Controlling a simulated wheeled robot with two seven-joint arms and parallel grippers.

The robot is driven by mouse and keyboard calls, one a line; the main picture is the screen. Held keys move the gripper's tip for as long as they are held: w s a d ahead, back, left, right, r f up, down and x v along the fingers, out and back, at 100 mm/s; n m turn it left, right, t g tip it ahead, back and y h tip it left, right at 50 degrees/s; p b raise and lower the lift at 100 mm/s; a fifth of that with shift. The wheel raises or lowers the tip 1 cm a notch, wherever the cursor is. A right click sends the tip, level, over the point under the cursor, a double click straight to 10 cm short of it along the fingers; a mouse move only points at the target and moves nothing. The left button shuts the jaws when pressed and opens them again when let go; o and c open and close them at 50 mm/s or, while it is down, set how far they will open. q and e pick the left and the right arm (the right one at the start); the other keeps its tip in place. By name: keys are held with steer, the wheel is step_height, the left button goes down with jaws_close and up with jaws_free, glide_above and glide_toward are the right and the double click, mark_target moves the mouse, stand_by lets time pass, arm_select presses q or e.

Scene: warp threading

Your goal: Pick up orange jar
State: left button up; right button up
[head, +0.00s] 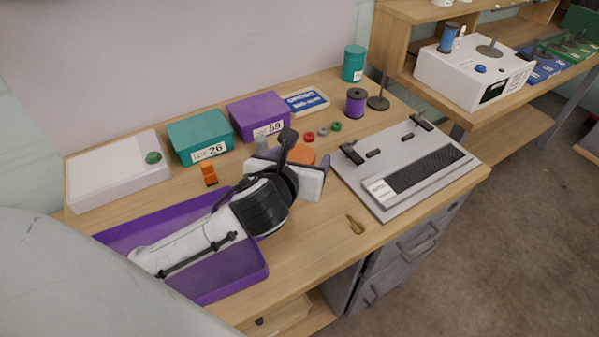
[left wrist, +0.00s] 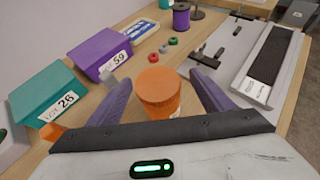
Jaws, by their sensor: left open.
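The orange jar (left wrist: 158,92) stands upright on the table in the left wrist view, between the two spread fingers of my left gripper (left wrist: 158,101). The fingers are apart from the jar's sides as far as the view shows. In the head view only part of the orange jar (head: 303,156) shows behind my left gripper (head: 290,172), and the rest is hidden. The left gripper is open and empty. My right gripper is not in view.
A purple tray (head: 256,273) lies under my left arm. Behind stand a teal box (head: 199,133) and a purple box (head: 258,111). A grey board device (head: 362,179) is to the right, with a small brass item (head: 355,224) near the front edge.

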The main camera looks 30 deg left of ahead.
arm_select(q)
steer(key=x, duration=0.4)
steer(key=shift+w+a, duration=0.25)
steer(key=shift+w, duration=0.05)
steer(key=shift+c, duration=0.3)
steer(key=shift+r, duration=0.15)
steer(key=c, duration=1.2)
